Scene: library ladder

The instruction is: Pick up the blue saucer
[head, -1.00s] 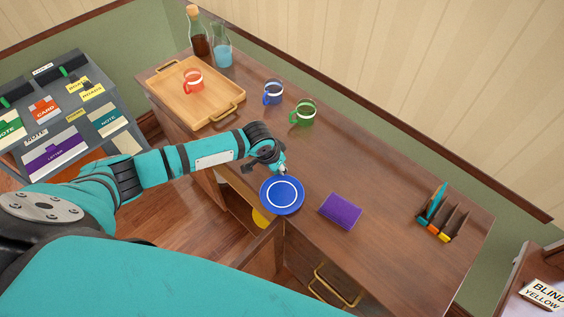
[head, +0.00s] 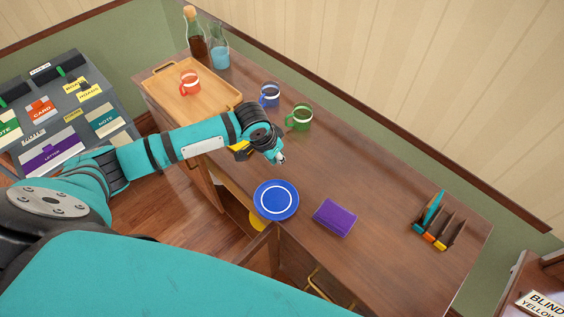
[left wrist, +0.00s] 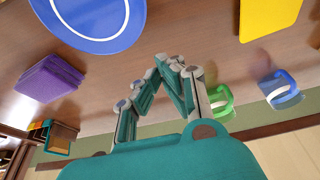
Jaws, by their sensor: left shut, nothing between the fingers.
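The blue saucer (head: 276,200) with a white ring lies on the wooden desk near its front edge. It also shows at the top left of the left wrist view (left wrist: 100,41). My left gripper (head: 280,159) is above the desk, behind the saucer and apart from it. Its fingers are closed together and empty, as the left wrist view shows (left wrist: 172,62). My right gripper is not in view.
A purple cloth or pad (head: 335,217) lies right of the saucer. A green mug (head: 299,118) and a blue mug (head: 270,95) stand behind my gripper. A wooden tray (head: 222,98) holds a red mug (head: 190,84). A small rack (head: 437,226) stands at the right.

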